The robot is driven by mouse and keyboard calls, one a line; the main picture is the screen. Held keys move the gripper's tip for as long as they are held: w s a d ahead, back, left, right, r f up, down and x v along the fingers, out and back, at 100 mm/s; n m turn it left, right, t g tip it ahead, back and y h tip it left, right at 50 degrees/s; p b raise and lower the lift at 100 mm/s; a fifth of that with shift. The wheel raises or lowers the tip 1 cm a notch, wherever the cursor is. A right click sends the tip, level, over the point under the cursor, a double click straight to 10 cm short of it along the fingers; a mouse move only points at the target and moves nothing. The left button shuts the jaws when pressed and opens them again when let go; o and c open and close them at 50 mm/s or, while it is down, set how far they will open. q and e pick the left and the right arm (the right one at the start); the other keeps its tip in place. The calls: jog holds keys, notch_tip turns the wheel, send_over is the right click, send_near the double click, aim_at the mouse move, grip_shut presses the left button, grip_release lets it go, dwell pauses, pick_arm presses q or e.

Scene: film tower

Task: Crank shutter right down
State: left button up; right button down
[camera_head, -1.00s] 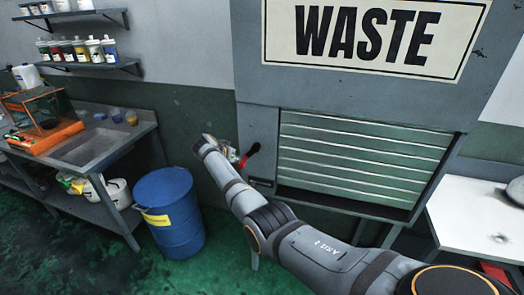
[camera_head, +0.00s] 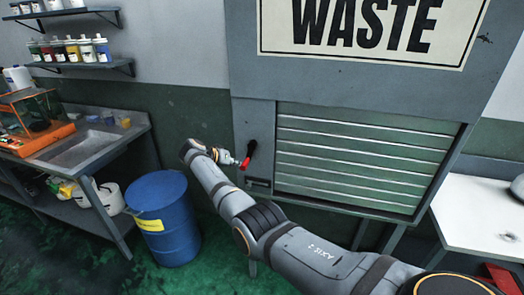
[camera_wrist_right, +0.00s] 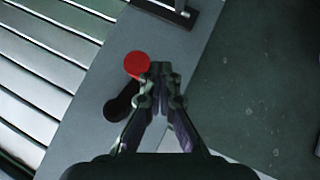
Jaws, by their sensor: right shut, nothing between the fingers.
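The grey slatted shutter (camera_head: 350,165) under the WASTE sign covers its opening, with its lower edge at the frame's bottom. The crank, with a red handle (camera_head: 249,150), sits on the grey panel left of the shutter. In the right wrist view the red knob (camera_wrist_right: 137,65) shows at the end of a dark crank arm (camera_wrist_right: 121,104). My right gripper (camera_head: 236,161) is beside the crank handle. In the wrist view its fingertips (camera_wrist_right: 160,72) are shut and empty, just right of the red knob; I cannot tell whether they touch it. My left gripper is not in view.
A blue barrel (camera_head: 163,218) stands on the green floor left of my right arm. A metal sink bench (camera_head: 92,146) is at the left, below shelves of bottles (camera_head: 72,50). A white table (camera_head: 485,215) stands at the right of the shutter.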

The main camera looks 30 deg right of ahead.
jog(key=shift+s+d+f+b, duration=0.15)
jog(key=shift+f+b, duration=0.05)
jog(key=shift+b, duration=0.15)
dwell(1.0)
jog(key=shift+r, duration=0.1)
dwell(0.4)
